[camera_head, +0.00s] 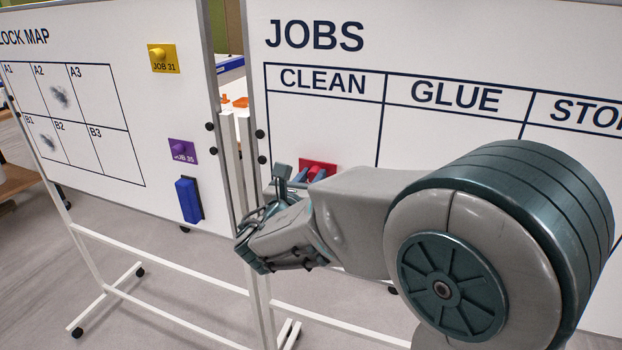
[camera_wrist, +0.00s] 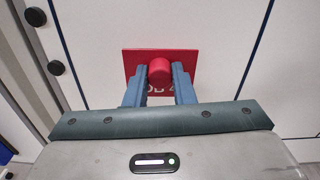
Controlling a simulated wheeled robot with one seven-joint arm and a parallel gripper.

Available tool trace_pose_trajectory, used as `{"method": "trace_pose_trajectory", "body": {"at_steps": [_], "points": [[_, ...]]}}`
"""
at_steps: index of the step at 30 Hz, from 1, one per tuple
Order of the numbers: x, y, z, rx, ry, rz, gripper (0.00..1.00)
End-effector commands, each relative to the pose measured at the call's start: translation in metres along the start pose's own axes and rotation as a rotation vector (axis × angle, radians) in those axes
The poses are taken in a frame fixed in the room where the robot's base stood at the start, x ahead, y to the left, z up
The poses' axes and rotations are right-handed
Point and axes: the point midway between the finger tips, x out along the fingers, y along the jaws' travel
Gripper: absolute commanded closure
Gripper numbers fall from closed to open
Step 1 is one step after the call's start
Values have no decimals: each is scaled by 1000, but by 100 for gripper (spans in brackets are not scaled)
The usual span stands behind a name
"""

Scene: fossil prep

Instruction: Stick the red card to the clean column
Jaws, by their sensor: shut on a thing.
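The red card (camera_head: 318,169) with a red knob is at the JOBS whiteboard (camera_head: 420,50), in the lower part of the CLEAN column (camera_head: 320,110). In the wrist view the red card (camera_wrist: 139,62) lies flat or nearly flat against the white board; I cannot tell if it touches. My gripper (camera_wrist: 159,78) is shut on the card's red knob, one finger on each side. The fingers hide part of the card's lettering. In the head view my gripper (camera_head: 292,178) reaches the board from the front, and my arm covers the lower board.
The block map board (camera_head: 110,180) stands at the left, with a yellow card (camera_head: 164,58), a purple card (camera_head: 183,151) and a blue eraser-like block (camera_head: 188,200). White frame posts (camera_head: 232,170) stand between the boards. The GLUE column (camera_head: 450,120) is right of CLEAN.

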Motion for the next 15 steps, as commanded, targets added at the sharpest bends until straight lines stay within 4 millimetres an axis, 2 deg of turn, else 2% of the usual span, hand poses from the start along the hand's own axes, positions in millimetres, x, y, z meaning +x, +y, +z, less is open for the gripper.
{"method": "trace_pose_trajectory", "body": {"at_steps": [7,8,9,15], "points": [[0,0,0,1,0,0,99],[0,0,0,1,0,0,86],[0,0,0,0,0,0,88],[0,0,0,0,0,0,88]]}}
